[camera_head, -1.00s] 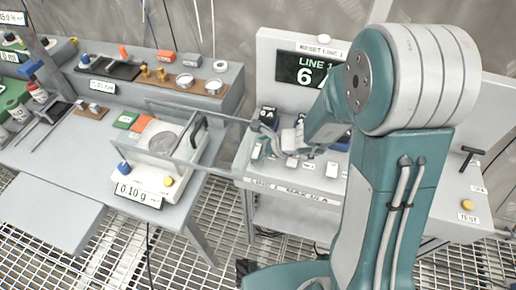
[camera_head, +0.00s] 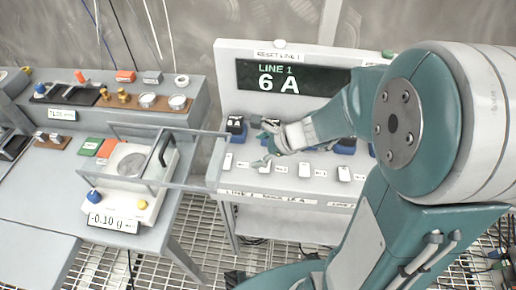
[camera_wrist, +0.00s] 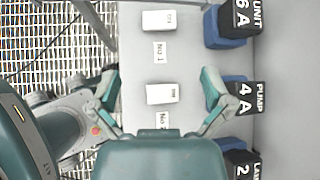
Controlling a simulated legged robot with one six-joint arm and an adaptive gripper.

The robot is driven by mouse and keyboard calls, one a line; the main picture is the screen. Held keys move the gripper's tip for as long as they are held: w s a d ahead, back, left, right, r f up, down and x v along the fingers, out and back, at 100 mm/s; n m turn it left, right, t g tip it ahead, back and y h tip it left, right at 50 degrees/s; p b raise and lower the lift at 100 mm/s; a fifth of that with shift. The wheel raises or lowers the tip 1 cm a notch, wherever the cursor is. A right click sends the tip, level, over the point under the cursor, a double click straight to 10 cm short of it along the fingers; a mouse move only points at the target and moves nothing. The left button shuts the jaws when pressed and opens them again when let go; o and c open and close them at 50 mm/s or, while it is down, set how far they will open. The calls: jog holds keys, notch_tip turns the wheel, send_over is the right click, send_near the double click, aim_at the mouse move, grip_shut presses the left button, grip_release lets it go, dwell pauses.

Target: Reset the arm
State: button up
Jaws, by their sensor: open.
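My gripper (camera_head: 262,143) is open and empty above the left part of the grey Line 1 bench (camera_head: 238,182). In the wrist view its fingers (camera_wrist: 160,88) stand apart, with one white switch (camera_wrist: 162,94) showing between them. The other switch (camera_wrist: 160,20), tagged No 1, lies beyond. The blue-and-black blocks marked Unit 6 A (camera_wrist: 240,18), Pump 4 A (camera_wrist: 245,98) and, partly cut off, a third (camera_wrist: 240,165) stand to the right of the fingers. My arm hides the right part of the bench.
The Line 1 display (camera_head: 290,78) reads 6 A, on an upright panel behind the gripper. A reset button (camera_head: 280,44) sits on top of it. A balance (camera_head: 130,180) with clear shield panels stands on the left table, its shield reaching near the bench. Grating floor lies between.

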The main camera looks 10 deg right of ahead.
jog(key=shift+r, duration=0.1)
dwell(0.4)
jog(key=s+d+r+n+h, duration=0.2)
jog(key=s+r+n+h, duration=0.2)
jog(key=s+r+n, duration=0.3)
jog(key=s+d+r+n+h, duration=0.3)
jog(key=s+r+n, duration=0.3)
jog(key=n, duration=0.8)
jog(key=shift+s+d+r+t+h, duration=0.25)
jog(key=shift+s+r+t+h, duration=0.15)
jog(key=shift+s, duration=0.55)
